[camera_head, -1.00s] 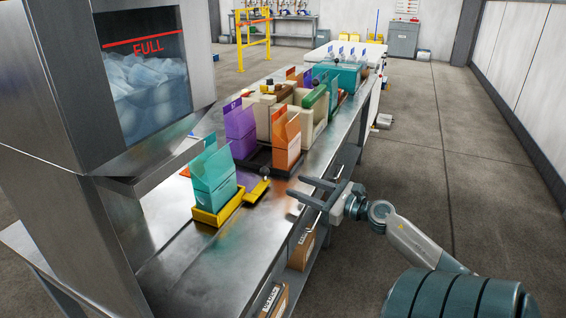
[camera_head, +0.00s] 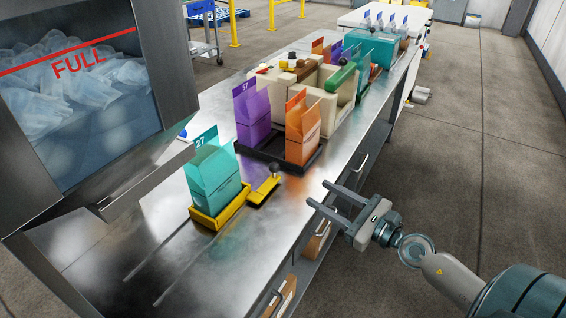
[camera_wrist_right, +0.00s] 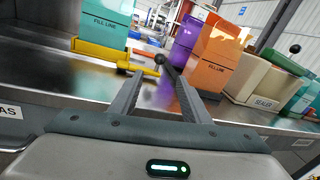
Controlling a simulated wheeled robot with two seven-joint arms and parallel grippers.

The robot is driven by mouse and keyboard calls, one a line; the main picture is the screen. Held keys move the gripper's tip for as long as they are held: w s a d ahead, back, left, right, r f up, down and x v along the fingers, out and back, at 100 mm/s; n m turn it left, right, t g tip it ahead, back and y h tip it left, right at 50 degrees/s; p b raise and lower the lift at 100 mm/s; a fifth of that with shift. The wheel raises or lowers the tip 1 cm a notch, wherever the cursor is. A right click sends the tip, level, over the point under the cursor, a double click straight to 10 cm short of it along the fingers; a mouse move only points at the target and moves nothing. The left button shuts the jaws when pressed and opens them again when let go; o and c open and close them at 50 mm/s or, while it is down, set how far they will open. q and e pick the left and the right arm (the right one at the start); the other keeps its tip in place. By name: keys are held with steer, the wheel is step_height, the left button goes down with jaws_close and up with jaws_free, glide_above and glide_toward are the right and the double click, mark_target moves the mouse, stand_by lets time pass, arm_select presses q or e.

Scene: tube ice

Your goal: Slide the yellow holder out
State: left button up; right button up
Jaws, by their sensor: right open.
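The yellow holder (camera_head: 207,219) is a shallow tray on the steel counter, with a teal bag marked 27 (camera_head: 214,176) standing in it. A yellow arm with a black knob (camera_head: 275,170) sticks out from its right side. My right gripper (camera_head: 317,193) is open and empty, off the counter's front edge, to the right of the knob and apart from it. In the right wrist view the holder (camera_wrist_right: 98,50) and its knob (camera_wrist_right: 162,60) show beyond the open fingers (camera_wrist_right: 160,95). My left gripper is not in view.
A black tray (camera_head: 254,158) holds a purple bag (camera_head: 252,112) and an orange bag (camera_head: 302,130) behind the knob. A beige sealer (camera_head: 335,105) stands farther back. The ice bin (camera_head: 80,90) rises at left. The counter in front of the holder is clear.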

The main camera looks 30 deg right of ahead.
mark_target(278, 169)
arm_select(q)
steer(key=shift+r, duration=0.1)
arm_select(e)
steer(key=shift+w, duration=0.15)
steer(key=p+x, duration=0.4)
steer(key=x, duration=1.1)
steer(key=shift+w+a, duration=0.2)
steer(key=shift+w, duration=0.05)
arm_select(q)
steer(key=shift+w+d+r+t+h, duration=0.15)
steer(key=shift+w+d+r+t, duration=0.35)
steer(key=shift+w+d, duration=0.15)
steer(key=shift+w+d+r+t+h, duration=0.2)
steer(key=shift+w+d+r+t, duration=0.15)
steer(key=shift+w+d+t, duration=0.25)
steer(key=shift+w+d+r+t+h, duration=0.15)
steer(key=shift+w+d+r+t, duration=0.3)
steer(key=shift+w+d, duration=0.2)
arm_select(e)
steer(key=shift+x, duration=0.8)
steer(key=shift+c, duration=0.4)
jaws_close()
